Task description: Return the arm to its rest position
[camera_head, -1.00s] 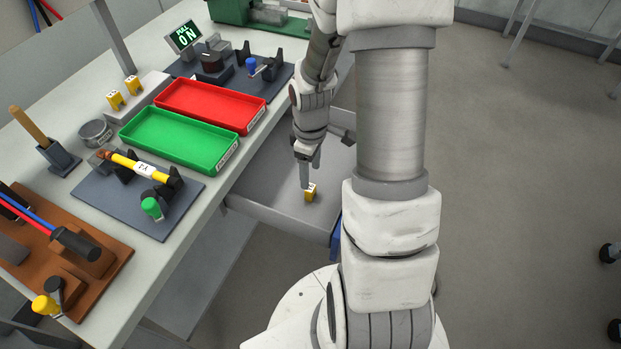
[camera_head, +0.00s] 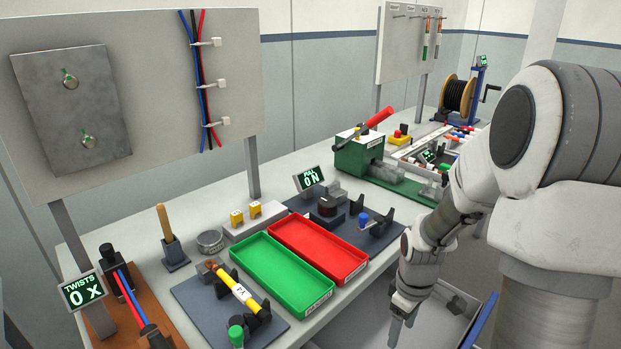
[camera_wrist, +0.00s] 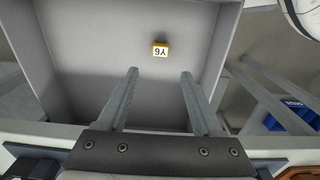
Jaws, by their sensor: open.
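My arm comes in from the right in the head view and reaches down over the open grey drawer beside the bench. My gripper (camera_head: 397,330) points down there, cut near the lower edge. In the wrist view my gripper (camera_wrist: 159,74) is open, with nothing between its two fingers. A small yellow block marked Y6 (camera_wrist: 160,49) lies on the floor of the grey drawer (camera_wrist: 90,60), beyond the fingertips and apart from them. The block does not show in the head view.
A green tray (camera_head: 283,273) and a red tray (camera_head: 318,249) stand on the bench, left of my gripper. Behind are a green press-like machine (camera_head: 362,158) and a cable reel (camera_head: 459,97). Two yellow blocks (camera_head: 245,214) sit on a pale stand. The drawer walls surround the gripper area.

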